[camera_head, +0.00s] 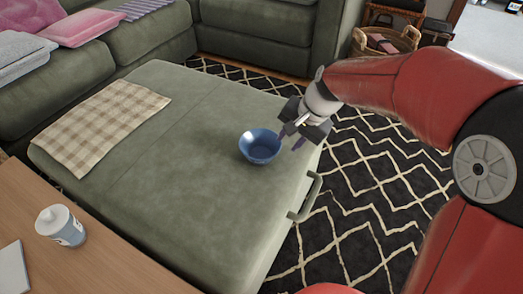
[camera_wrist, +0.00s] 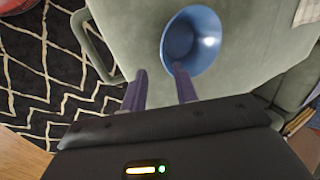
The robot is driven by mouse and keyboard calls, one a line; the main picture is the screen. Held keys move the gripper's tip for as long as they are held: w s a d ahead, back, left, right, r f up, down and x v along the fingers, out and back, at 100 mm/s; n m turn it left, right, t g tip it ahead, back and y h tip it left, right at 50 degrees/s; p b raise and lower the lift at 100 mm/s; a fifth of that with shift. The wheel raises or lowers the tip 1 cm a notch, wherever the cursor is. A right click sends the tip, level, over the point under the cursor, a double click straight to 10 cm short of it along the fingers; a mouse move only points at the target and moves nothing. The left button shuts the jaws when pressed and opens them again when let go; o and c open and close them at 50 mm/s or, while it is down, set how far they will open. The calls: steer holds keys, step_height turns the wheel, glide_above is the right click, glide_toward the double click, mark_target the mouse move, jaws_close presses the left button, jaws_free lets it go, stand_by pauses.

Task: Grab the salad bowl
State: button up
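The blue salad bowl (camera_head: 260,147) sits upright on the green ottoman (camera_head: 165,180), near its right edge in the head view. My gripper (camera_head: 290,138) is at the bowl's right side in that view. In the wrist view the bowl (camera_wrist: 192,42) is at the top centre, and it looks empty. My gripper (camera_wrist: 158,80) has its two fingers spread apart there. The right finger's tip overlaps the bowl's near rim, while the left finger is outside the bowl. I cannot tell whether either finger touches it.
A checked cloth (camera_head: 105,122) lies on the ottoman's left part. A metal handle (camera_head: 306,198) sticks out from its right side. A wooden table (camera_head: 60,262) with a white container (camera_head: 60,226) stands at the lower left. A green sofa (camera_head: 150,42) is behind, and a patterned rug (camera_head: 375,200) lies right.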

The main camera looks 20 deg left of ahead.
mark_target(278, 151)
steer(key=x, duration=0.7)
steer(key=shift+w+a+f, duration=0.2)
steer(key=shift+a, duration=0.15)
jaws_close()
